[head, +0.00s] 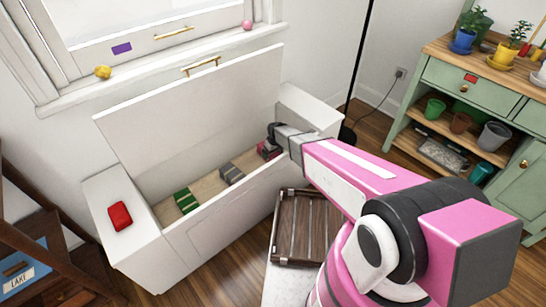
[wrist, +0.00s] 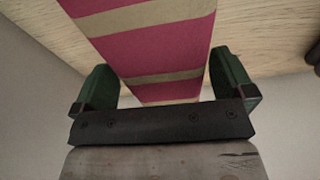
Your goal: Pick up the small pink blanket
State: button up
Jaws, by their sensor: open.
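The small pink blanket (wrist: 152,48) is folded and has tan stripes. In the wrist view it lies on the pale wooden floor of the bench, between the two green fingers of my gripper (wrist: 165,84). The fingers are open, with a gap visible on each side of the blanket, so they do not appear to press on it. In the head view the pink blanket (head: 267,151) is at the right end of the open bench (head: 190,243), partly hidden by the end of my arm.
A grey folded blanket (head: 232,174) and a green one (head: 186,201) lie further left in the bench. Its raised lid (head: 190,108) stands behind and its front wall is close. A red folded item (head: 119,215) sits on the left end. A wooden crate (head: 303,228) stands in front.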

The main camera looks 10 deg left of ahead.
jog(key=c, duration=0.7)
